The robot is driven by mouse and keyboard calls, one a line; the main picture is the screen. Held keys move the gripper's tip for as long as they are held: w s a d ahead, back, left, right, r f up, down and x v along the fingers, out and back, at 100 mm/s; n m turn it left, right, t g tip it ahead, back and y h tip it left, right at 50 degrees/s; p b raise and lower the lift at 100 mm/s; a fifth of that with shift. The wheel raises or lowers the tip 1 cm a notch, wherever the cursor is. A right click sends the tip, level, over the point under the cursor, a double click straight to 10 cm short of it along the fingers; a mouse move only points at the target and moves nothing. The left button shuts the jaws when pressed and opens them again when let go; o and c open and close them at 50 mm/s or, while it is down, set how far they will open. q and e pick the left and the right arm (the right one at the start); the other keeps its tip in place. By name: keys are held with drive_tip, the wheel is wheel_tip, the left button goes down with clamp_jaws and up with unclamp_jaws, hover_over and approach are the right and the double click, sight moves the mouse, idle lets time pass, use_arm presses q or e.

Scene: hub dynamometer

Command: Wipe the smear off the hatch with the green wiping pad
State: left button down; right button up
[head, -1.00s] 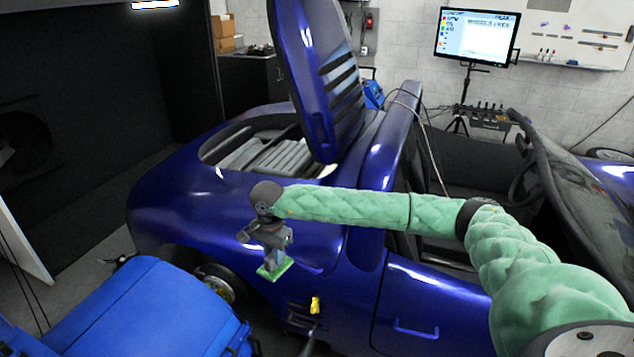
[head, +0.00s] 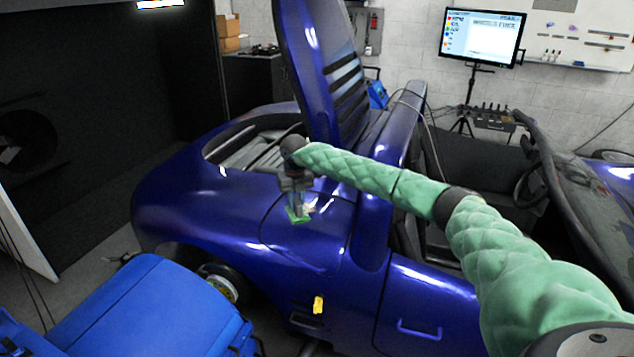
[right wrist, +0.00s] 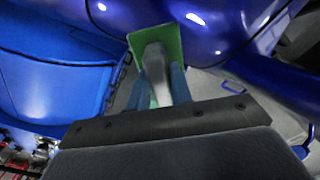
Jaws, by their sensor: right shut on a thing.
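My right gripper (head: 296,202) is shut on the handle of the green wiping pad (head: 298,217). The pad hangs below the fingers, over the blue car's rear fender, and it is too small to tell whether it touches. In the right wrist view the pad (right wrist: 173,42) shows beyond the fingers, with its grey handle between them. The raised blue lid with dark slots (head: 335,75) stands open behind my gripper. A pale patch (head: 309,208) shows right beside the pad; I cannot tell smear from reflection. My left gripper is not in view.
The blue car (head: 210,215) fills the middle, with its engine bay open. A blue box-like unit (head: 150,305) stands at the lower left. A yellow item (head: 318,304) is on the car's side. A monitor (head: 482,35) stands at the back.

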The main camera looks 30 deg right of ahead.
drive_tip(key=w+d+m, duration=0.5)
drive_tip(key=d+m, duration=0.6)
drive_tip(key=m, duration=0.6)
drive_tip(key=shift+w+r, duration=0.35)
drive_tip(key=shift+r, duration=0.1)
